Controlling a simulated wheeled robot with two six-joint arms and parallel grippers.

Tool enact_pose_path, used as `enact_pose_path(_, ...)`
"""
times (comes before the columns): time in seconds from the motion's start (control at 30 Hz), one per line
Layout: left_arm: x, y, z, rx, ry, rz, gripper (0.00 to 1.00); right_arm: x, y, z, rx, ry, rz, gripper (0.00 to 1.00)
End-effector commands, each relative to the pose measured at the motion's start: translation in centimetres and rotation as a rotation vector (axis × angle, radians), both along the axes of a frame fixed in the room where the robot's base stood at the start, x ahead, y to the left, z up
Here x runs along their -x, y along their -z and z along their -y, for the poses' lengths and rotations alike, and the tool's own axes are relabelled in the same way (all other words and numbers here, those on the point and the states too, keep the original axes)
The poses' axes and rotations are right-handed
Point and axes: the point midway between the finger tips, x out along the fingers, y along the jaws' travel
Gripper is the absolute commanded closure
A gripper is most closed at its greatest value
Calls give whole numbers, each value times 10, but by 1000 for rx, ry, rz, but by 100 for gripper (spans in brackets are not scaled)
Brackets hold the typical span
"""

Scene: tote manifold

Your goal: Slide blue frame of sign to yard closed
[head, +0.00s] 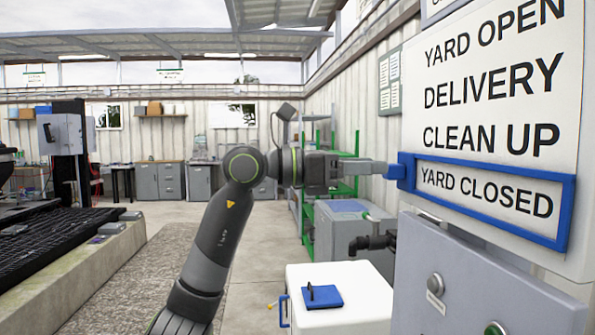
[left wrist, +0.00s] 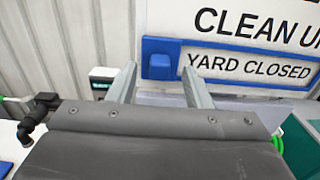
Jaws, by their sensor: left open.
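The sign (head: 494,95) is a white wall board on the right with the lines YARD OPEN, DELIVERY, CLEAN UP and YARD CLOSED. The blue frame (head: 568,212) surrounds the YARD CLOSED line at the bottom. Its blue tab (head: 401,172) sticks out at the frame's left end. My left gripper (head: 384,168) is open at this tab. In the left wrist view, the tab (left wrist: 160,58) shows between the two spread finger tips; I cannot tell whether they touch it. My right gripper is not in view.
A grey control box (head: 455,282) with a green button projects below the sign. A white cabinet (head: 345,300) with a blue lid stands lower left of it.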

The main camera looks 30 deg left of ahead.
Motion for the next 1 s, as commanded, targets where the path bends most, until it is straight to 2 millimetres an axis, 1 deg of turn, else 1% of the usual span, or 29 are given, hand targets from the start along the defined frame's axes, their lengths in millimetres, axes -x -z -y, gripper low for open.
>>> enact_pose_path(0.03,5,3,-10,-3,-6,2,55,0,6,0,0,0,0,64)
enact_pose_path(0.1,12,3,-20,-3,-6,1,55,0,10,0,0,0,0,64)
enact_pose_path(0.6,60,3,-91,-2,-6,0,55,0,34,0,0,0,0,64)
enact_pose_path(0.8,74,2,-111,-1,-3,-2,55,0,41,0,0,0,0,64)
enact_pose_path(1.0,81,1,-121,0,-2,-1,55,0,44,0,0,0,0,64)
